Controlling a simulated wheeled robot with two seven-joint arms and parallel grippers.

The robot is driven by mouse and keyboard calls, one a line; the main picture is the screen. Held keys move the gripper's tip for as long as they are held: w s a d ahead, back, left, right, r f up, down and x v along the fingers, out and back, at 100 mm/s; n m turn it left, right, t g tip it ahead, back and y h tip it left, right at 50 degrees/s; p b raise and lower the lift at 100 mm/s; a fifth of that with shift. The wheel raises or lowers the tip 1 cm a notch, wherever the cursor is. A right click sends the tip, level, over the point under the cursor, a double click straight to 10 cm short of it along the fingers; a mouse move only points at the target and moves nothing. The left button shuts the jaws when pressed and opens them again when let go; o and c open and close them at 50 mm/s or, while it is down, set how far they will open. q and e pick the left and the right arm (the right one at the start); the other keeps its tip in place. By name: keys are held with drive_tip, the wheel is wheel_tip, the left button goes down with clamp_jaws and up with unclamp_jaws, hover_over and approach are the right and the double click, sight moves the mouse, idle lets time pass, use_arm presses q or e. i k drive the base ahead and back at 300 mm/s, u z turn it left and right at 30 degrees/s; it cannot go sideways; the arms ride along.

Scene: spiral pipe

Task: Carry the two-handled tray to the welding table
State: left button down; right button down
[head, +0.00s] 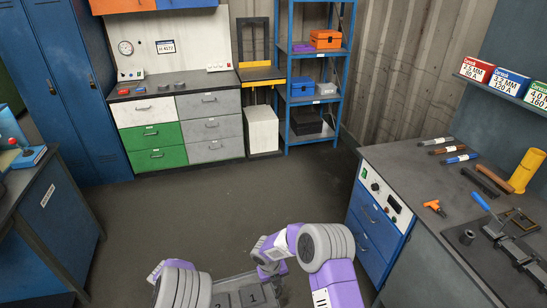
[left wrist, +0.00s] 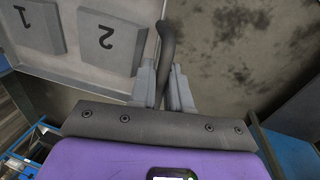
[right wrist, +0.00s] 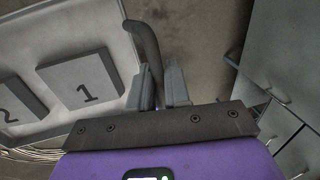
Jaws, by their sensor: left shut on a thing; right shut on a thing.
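The grey metal tray (head: 234,282) is at the bottom of the head view, in front of me and partly cut off. It holds flat grey blocks marked 1 (head: 252,296) and 2 (head: 220,301). My left gripper (left wrist: 164,85) is shut on the tray's dark curved handle (left wrist: 166,45) in the left wrist view. My right gripper (right wrist: 159,87) is shut on the other dark handle (right wrist: 147,45) in the right wrist view. In the head view my arms hide much of the tray's sides. The tray hangs above the floor.
A dark-topped bench (head: 405,165) with blue drawers and scattered tools stands at right; electrode boxes (head: 508,82) sit on a shelf above it. Another bench (head: 45,190) is at left. Drawer cabinets (head: 180,125) and a blue rack (head: 315,75) line the back. Floor (head: 220,210) between is clear.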

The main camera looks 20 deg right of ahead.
sight(416, 172)
drive_tip(key=z, duration=0.05)
drive_tip(key=i, duration=2.75)
drive_tip(key=z, duration=3.05)
